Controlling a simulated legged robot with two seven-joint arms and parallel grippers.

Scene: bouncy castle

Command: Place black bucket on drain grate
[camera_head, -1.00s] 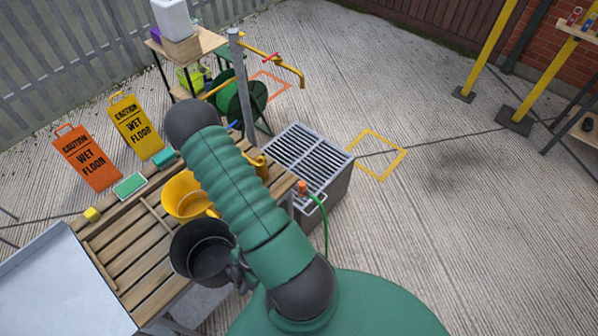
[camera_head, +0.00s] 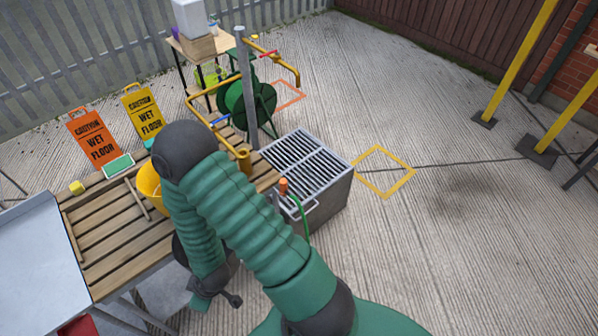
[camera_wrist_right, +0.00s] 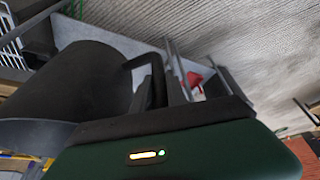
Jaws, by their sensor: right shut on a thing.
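The black bucket (camera_wrist_right: 88,80) fills the left of the right wrist view, close to my right gripper (camera_wrist_right: 163,85). The jaws are shut on its dark handle-like part. In the head view the right gripper (camera_head: 222,292) is at the bench's front edge, and my green arm hides nearly all of the bucket; a dark sliver (camera_head: 179,250) shows left of the arm. The drain grate (camera_head: 306,160) is a barred metal top on a grey box, right of the bench, with nothing on it. My left gripper is not in view.
A yellow bucket (camera_head: 150,186), partly hidden, stands on the slatted wooden bench (camera_head: 105,240). A pipe post (camera_head: 246,90) with yellow taps rises behind the grate. An orange-topped fitting with a green hose (camera_head: 283,187) is at the grate's near left.

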